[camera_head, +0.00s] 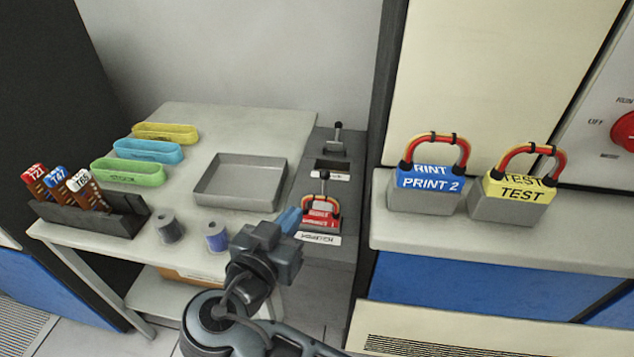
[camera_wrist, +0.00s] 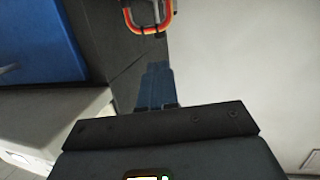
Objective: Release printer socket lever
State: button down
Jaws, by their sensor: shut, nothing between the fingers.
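A dark grey socket unit (camera_head: 340,270) stands at the right side of the table. It has a rear socket (camera_head: 333,164) that looks empty and a front socket holding a red plug board (camera_head: 320,219) with an orange-red cable loop. The loop also shows in the wrist view (camera_wrist: 150,22). A rear lever (camera_head: 337,138) and a front lever (camera_head: 324,186) stand upright behind their sockets. The white labels are too small to read surely, so I cannot tell which lever is the printer's. My gripper (camera_head: 291,218) is shut and empty, just left of the red plug board; its blue fingers also show in the wrist view (camera_wrist: 157,72).
A grey tray (camera_head: 240,199) and yellow, blue and green oblong holders stand on the table. A rack (camera_head: 90,218) of tagged cards and two spools are at the front left. A blue PRINT 2 board (camera_head: 430,183) and a yellow TEST board (camera_head: 521,194) sit on the right ledge.

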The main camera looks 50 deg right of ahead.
jog(key=p, duration=0.3)
send_near(322, 177)
jog(key=x, duration=0.5)
jog(key=shift+d+r, duration=0.1)
jog(key=shift+x, duration=0.85)
jog(key=shift+w, duration=0.1)
